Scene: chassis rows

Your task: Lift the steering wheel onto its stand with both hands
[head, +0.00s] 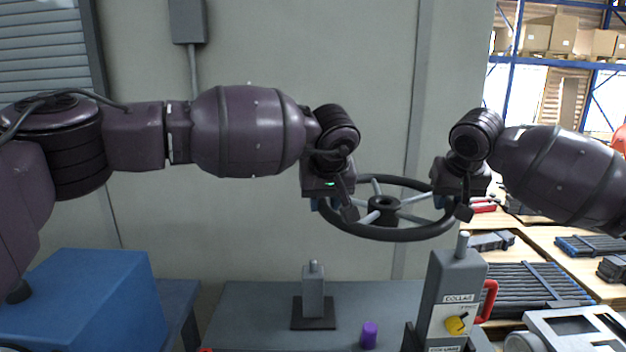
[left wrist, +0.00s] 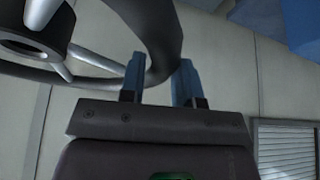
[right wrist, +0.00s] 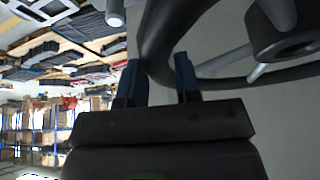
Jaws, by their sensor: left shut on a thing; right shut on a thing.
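The dark steering wheel (head: 392,234), with a dark hub and silver spokes, is held in the air, roughly level. My left gripper (head: 328,203) is shut on its left rim, and my right gripper (head: 452,203) is shut on its right rim. The rim (left wrist: 160,38) passes between the left fingers in the left wrist view and between the right fingers in the right wrist view (right wrist: 158,40). Below the wheel are two upright posts: a small grey one (head: 313,292) on a black base, and a larger grey stand (head: 451,285) labelled COLLAR with a metal pin on top. I cannot tell which takes the wheel.
A purple cylinder (head: 369,335) stands on the grey bench (head: 250,310). A yellow knob (head: 457,324) and a red handle (head: 488,302) are on the COLLAR stand. A blue box (head: 90,300) is at the left. Pallets with dark parts (head: 530,285) lie at the right.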

